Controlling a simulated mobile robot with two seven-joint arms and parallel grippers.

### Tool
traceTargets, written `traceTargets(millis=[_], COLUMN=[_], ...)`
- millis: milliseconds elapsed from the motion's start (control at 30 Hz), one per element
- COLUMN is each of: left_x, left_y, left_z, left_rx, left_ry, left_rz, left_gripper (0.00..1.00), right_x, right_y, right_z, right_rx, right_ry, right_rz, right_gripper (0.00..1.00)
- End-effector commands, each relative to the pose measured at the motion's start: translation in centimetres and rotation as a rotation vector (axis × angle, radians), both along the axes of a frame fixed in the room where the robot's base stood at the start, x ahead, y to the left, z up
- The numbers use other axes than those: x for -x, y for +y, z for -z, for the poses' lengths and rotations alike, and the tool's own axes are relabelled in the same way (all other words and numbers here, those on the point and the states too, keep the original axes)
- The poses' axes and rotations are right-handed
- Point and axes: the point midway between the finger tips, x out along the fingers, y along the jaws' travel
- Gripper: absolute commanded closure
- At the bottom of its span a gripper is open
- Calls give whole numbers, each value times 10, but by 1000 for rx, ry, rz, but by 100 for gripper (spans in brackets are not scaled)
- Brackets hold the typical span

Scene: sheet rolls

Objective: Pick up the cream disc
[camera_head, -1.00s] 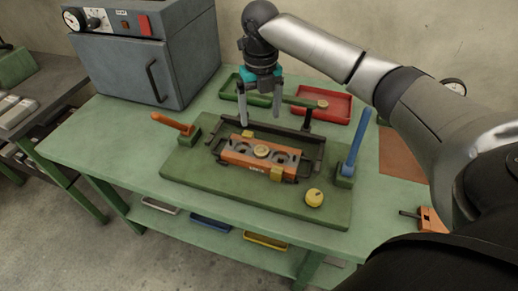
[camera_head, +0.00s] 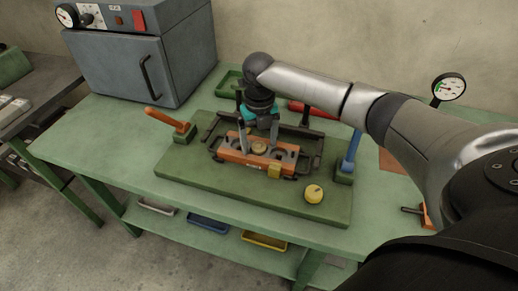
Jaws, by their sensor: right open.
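The cream disc (camera_head: 259,147) lies on top of the orange block (camera_head: 233,155), near its middle. The block sits in a dark frame on the green board (camera_head: 220,185). My right gripper (camera_head: 259,147) points down with its fingers apart, one on each side of the disc. Whether the fingers touch the disc cannot be told. My left gripper is not in view.
An orange-handled lever (camera_head: 168,121) stands to the left and a blue lever (camera_head: 352,152) to the right. A yellow knob (camera_head: 314,194) sits at the board's front right. Green (camera_head: 229,82) and red trays lie behind, partly hidden by my arm. A grey oven (camera_head: 150,55) stands at back left.

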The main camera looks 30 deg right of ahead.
Motion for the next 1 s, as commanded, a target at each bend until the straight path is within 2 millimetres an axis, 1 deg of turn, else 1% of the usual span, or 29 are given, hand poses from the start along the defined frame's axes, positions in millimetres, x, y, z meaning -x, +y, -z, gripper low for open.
traceTargets(millis=[100, 133, 867, 900, 1000], left_x=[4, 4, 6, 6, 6], left_y=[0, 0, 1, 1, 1], left_z=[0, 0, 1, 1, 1], left_rx=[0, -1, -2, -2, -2], left_ry=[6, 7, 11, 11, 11], left_rz=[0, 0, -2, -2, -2], left_gripper=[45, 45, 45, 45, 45], right_x=[1, 1, 4, 4, 4], right_y=[1, 1, 1, 1, 1], right_z=[3, 3, 5, 5, 6], right_rx=[0, 0, 1, 1, 1], right_ry=[3, 3, 11, 11, 12], right_rz=[0, 0, -1, -1, -1], right_gripper=[13, 15, 97, 100, 100])
